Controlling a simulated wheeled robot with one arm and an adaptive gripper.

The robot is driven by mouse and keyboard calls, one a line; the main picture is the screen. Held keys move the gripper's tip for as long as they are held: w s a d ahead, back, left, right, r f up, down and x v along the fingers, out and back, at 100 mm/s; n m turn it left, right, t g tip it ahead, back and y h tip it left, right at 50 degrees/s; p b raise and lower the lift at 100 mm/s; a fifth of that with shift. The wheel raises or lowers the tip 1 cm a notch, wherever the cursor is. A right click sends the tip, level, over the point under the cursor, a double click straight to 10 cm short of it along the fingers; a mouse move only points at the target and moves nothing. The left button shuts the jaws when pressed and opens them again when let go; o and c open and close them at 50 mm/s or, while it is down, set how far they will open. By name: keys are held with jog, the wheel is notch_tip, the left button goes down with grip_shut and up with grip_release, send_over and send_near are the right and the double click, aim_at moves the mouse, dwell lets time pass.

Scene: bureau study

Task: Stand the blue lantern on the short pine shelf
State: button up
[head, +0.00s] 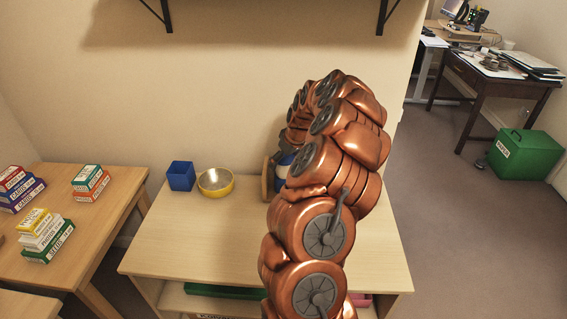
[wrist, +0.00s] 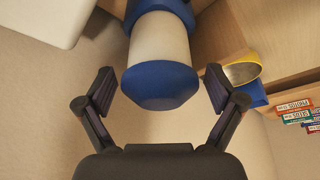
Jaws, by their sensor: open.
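The blue lantern (wrist: 160,85), with blue ends and a cream middle, lies between the spread fingers of my gripper (wrist: 158,92) in the wrist view. A gap shows on each side of it, so the fingers are apart from it. In the head view, a blue and white part of the lantern (head: 285,158) shows behind my arm, which hides the rest and my gripper. The lantern stands toward the back of a low pine unit (head: 200,240). I cannot tell whether this unit is the short pine shelf.
A yellow-rimmed bowl (head: 215,182) and a blue square cup (head: 181,176) stand left of the lantern. A round wooden thing (head: 266,180) stands close beside it. A table (head: 110,205) with stacked boxes is at left. A green box (head: 526,155) is on the floor at right.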

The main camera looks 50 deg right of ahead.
jog(key=d+v, duration=0.1)
jog(key=v, duration=0.9)
jog(key=s+a+r+n+g+y, duration=0.1)
jog(key=a+r, duration=0.2)
jog(key=a, duration=1.2)
jog(key=s+a+r+n+g+y, duration=0.1)
jog(key=s+a+r+n+g, duration=0.1)
jog(key=a, duration=1.4)
jog(key=s+a+f+g, duration=0.1)
jog(key=s+a, duration=0.3)
jog(key=s, duration=0.4)
jog(key=s+a+f+m+g+h, duration=0.1)
jog(key=s+a, duration=0.3)
jog(key=s, duration=0.5)
jog(key=s+a+f+g, duration=0.2)
jog(key=s+a, duration=0.2)
jog(key=s, duration=0.4)
jog(key=shift+s+a+m+b, duration=0.25)
jog(key=shift+m+b, duration=0.1)
jog(key=shift+m, duration=0.05)
jog(key=shift+f, duration=0.15)
jog(key=s+p+v, duration=0.2)
jog(key=p+v, duration=1)
jog(key=v, duration=0.1)
jog(key=shift+a+r+t+p, duration=0.2)
jog(key=shift+r+t+p, duration=0.1)
jog(key=shift+r, duration=0.1)
